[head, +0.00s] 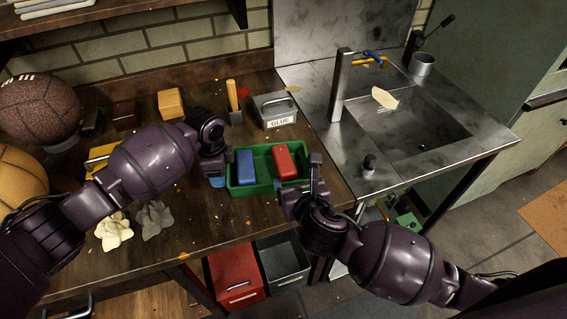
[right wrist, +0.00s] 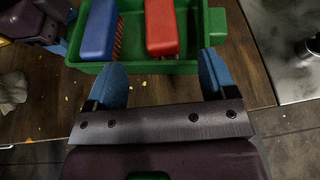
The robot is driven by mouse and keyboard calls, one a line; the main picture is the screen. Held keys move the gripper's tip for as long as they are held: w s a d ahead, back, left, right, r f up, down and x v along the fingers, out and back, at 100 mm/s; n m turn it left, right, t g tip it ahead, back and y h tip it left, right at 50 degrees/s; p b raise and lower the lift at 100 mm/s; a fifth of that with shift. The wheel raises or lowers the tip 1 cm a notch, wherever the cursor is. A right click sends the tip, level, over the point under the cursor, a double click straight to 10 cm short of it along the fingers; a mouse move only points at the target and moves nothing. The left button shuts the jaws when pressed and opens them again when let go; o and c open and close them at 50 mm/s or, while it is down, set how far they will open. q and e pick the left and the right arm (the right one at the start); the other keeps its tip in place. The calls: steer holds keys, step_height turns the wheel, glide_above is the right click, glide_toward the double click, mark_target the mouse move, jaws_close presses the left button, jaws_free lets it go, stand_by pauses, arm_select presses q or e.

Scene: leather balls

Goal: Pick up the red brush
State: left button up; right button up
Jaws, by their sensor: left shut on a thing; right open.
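The red brush (head: 287,162) lies in the right part of a green tray (head: 240,186) on the wooden bench. It also shows in the right wrist view (right wrist: 161,27). A blue brush (head: 245,164) with reddish bristles lies left of it in the same tray. My left gripper (head: 214,172) is at the tray's left end and appears shut on the tray there; its fingertips are partly hidden. My right gripper (head: 303,190) is open and empty at the tray's front right. In the right wrist view its blue fingers (right wrist: 162,70) are apart, just in front of the tray's near wall.
A grey glue box (head: 277,110) stands behind the tray. A metal sink (head: 395,125) with a tall tap is to the right. Leather balls (head: 38,107), a wooden block (head: 171,102) and crumpled cloths (head: 153,219) are on the bench to the left. Red and dark drawers (head: 235,275) are below the front edge.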

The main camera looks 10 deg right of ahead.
mark_target(288, 168)
steer(key=shift+x, duration=3.65)
steer(key=shift+f, duration=0.1)
steer(key=shift+c, duration=0.2)
steer(key=shift+d, duration=0.1)
steer(key=c, duration=1.3)
steer(key=shift+o, duration=0.2)
step_height(288, 168, up, 10)
arm_select(q)
steer(key=o, duration=1.3)
